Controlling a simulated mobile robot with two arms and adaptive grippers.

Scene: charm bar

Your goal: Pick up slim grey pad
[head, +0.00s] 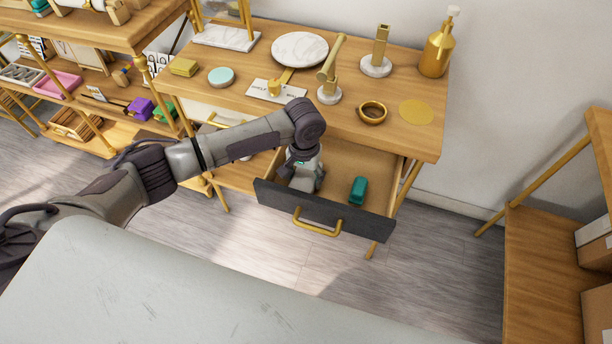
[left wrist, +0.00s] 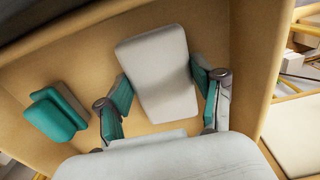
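The slim grey pad (left wrist: 158,68) lies on the floor of the open drawer (head: 340,224) in the left wrist view. It is pale, flat and rounded at the corners. My left gripper (left wrist: 163,84) is open, with one teal-lined finger on each side of the pad. A small gap shows at the right finger; contact at the left finger is hard to tell. In the head view my left gripper (head: 304,172) reaches down into the left part of the drawer and mostly hides the pad. My right gripper is not in view.
A teal block (head: 358,190) lies in the drawer to the right of my gripper; it also shows in the left wrist view (left wrist: 55,113). The drawer walls are close around the gripper. The tabletop (head: 400,145) overhangs the drawer's back and holds several items, including a gold ring (head: 372,121).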

